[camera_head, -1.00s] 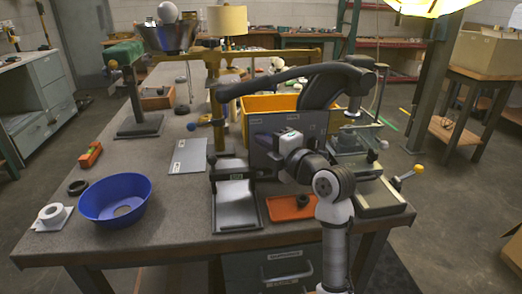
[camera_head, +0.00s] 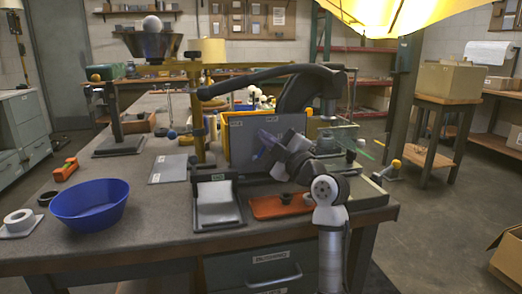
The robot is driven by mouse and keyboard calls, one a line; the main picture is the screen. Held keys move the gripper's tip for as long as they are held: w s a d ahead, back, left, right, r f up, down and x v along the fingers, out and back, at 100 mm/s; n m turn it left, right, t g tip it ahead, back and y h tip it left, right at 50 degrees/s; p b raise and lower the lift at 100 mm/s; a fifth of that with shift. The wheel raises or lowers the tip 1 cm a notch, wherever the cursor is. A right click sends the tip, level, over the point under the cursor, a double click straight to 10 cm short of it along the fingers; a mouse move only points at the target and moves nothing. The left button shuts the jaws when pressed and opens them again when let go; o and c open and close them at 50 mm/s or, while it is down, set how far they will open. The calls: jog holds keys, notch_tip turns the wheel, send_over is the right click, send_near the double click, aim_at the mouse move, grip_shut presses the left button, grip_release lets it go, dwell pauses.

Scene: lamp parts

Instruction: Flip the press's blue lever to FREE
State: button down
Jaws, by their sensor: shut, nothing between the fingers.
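A brass-coloured post (camera_head: 198,105) stands on the bench left of my arm. A blue ball knob (camera_head: 172,134) sticks out to its left, low down; it looks like a lever end, but no FREE mark is readable. My gripper (camera_head: 264,146) is shut and empty in front of a grey panel (camera_head: 238,140), right of the post and apart from both knobs. Its fingertips are small and partly blurred against the panel.
A blue bowl (camera_head: 90,204) and a white ring (camera_head: 19,220) are at the front left. A grey plate (camera_head: 168,169) lies left of the post. A black-framed pad (camera_head: 215,203) and an orange tray (camera_head: 275,207) line the front edge. A yellow-knobbed lever (camera_head: 396,163) is at the right.

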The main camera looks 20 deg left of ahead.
jog(key=shift+w+d+f+b, duration=0.1)
jog(key=shift+w+d+b, duration=0.15)
jog(key=shift+b, duration=0.1)
dwell(0.4)
jog(key=shift+s, duration=0.1)
jog(key=shift+s+a+r, duration=0.1)
jog(key=shift+a+r, duration=0.05)
jog(key=shift+r, duration=0.1)
jog(key=shift+s+a+r+p, duration=0.35)
jog(key=shift+r+p, duration=0.05)
jog(key=shift+r, duration=0.15)
jog(key=shift+s+a+r+p, duration=0.3)
jog(key=shift+a+r+p, duration=0.05)
jog(key=shift+r, duration=0.15)
jog(key=s+a+b+v, duration=0.1)
jog(key=v, duration=0.9)
jog(key=shift+f, duration=0.35)
